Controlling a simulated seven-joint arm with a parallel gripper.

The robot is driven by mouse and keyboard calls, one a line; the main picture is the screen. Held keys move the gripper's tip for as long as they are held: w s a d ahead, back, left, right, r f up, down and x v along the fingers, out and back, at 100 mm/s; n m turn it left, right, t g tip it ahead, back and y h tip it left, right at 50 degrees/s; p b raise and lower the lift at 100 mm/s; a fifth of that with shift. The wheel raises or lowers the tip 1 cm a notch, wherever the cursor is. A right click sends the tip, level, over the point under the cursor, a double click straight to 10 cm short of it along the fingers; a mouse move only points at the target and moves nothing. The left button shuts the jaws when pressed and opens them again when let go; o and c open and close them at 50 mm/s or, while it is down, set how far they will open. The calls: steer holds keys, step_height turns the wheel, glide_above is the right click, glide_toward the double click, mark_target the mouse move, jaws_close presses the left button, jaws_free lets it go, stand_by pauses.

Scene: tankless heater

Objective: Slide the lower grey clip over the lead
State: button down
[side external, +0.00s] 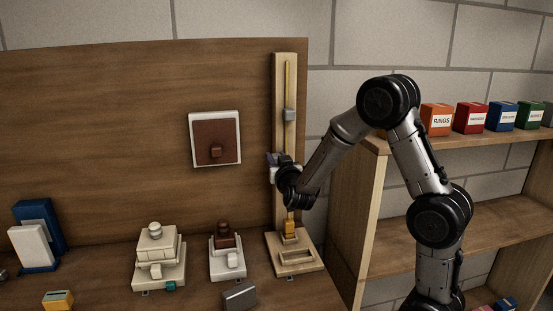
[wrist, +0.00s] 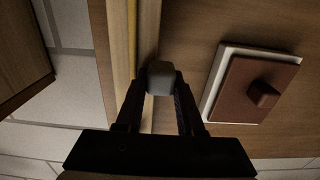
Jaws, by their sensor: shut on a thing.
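A yellow lead (side external: 289,82) runs down a pale upright wooden post (side external: 279,75); it also shows in the wrist view (wrist: 132,40). The upper grey clip (side external: 289,114) sits across the lead. My gripper (wrist: 161,85) is shut on the lower grey clip (wrist: 161,76), a small rounded grey block between the fingertips. In the wrist view the clip is just right of the lead, and bare lead shows beside it. In the side view my gripper (side external: 275,164) is at the post below the upper clip and largely hides the lower clip. Contact between lower clip and lead is unclear.
A white-framed brown panel with a knob (side external: 215,139) is on the board left of the post. The post's wooden base (side external: 295,262), a brown-topped fixture (side external: 227,258) and a cream fixture (side external: 158,258) stand below. A shelf with coloured boxes (side external: 471,117) is at right.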

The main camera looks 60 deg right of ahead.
mark_target(287, 152)
steer(key=shift+s+d, duration=1.4)
steer(key=shift+d, duration=0.05)
steer(key=c, duration=0.5)
jaws_free()
steer(key=shift+a, duration=0.1)
steer(key=shift+s+a, duration=0.15)
steer(key=shift+v, duration=6.7)
